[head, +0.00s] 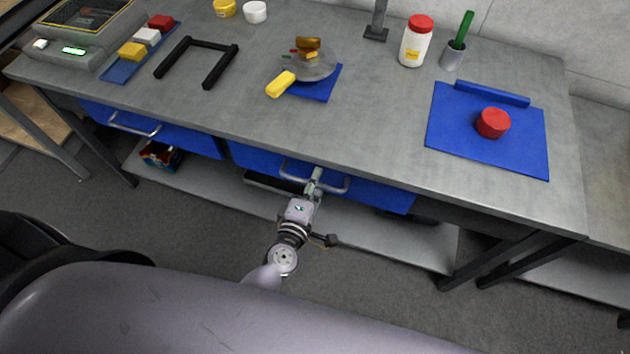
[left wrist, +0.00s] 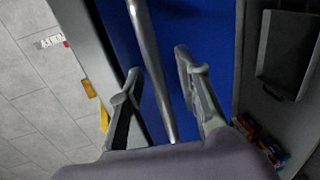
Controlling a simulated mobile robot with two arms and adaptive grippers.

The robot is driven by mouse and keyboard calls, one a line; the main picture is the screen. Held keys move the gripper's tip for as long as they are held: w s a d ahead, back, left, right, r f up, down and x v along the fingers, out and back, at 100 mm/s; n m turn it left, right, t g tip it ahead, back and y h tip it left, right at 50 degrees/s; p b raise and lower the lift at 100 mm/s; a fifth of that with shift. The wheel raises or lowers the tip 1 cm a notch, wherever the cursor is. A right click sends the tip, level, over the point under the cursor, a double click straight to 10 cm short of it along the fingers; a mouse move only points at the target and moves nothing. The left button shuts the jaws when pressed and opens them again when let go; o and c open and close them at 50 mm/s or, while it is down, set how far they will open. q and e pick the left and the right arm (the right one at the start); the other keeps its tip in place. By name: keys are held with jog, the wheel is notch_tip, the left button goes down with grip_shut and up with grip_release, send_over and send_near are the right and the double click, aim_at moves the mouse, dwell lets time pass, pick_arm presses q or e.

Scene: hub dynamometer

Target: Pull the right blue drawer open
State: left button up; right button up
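The right blue drawer (head: 375,192) sits under the front edge of the workbench, its front close beneath the tabletop. Its silver bar handle (head: 336,188) faces me. My left gripper (head: 315,178) is at the middle of this handle. In the left wrist view, the two fingers of my left gripper (left wrist: 156,75) stand apart, and the handle bar (left wrist: 150,60) runs between them with gaps on both sides. The blue drawer front (left wrist: 205,30) lies behind the bar. My right gripper is not in view.
The left blue drawer (head: 180,138) with its own handle is beside it. A lower shelf (head: 400,235) runs below. On the workbench (head: 370,120) stand a red-lidded jar (head: 415,45), a blue mat (head: 455,140) with a red cylinder (head: 492,124), and a black frame (head: 190,60).

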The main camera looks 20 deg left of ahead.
pick_arm(q)
grip_shut()
dwell(0.3)
dwell(0.6)
